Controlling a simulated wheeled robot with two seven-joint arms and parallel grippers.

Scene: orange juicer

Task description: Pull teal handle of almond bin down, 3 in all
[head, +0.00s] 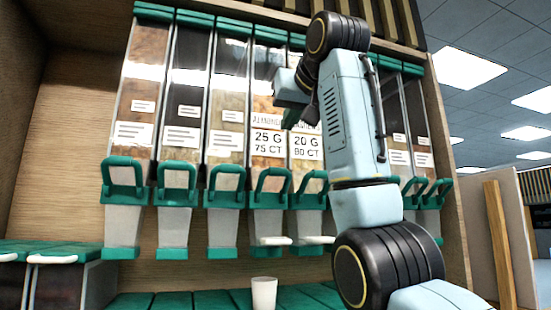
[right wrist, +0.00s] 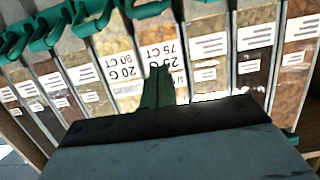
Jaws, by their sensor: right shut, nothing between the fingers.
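The bin (head: 264,100) labelled 25 G, 75 CT, whose name line is garbled but looks most like almond, stands mid-row in a wall of clear dispensers. Its teal loop handle (head: 272,182) stands up at the front of the teal outlet below the label. My right gripper (head: 290,118) is shut and empty, in front of the upper part of the bins, well above the handle. In the right wrist view its green fingertips (right wrist: 157,88) show between the 20 G and 25 G labels (right wrist: 173,52). My left gripper is out of view.
Similar bins with teal handles stand on both sides; the 20 G bin's handle (head: 312,185) is close on the right. A white cup (head: 264,293) stands below on the teal-lidded counter (head: 208,301). My right arm hides part of the bins right of centre.

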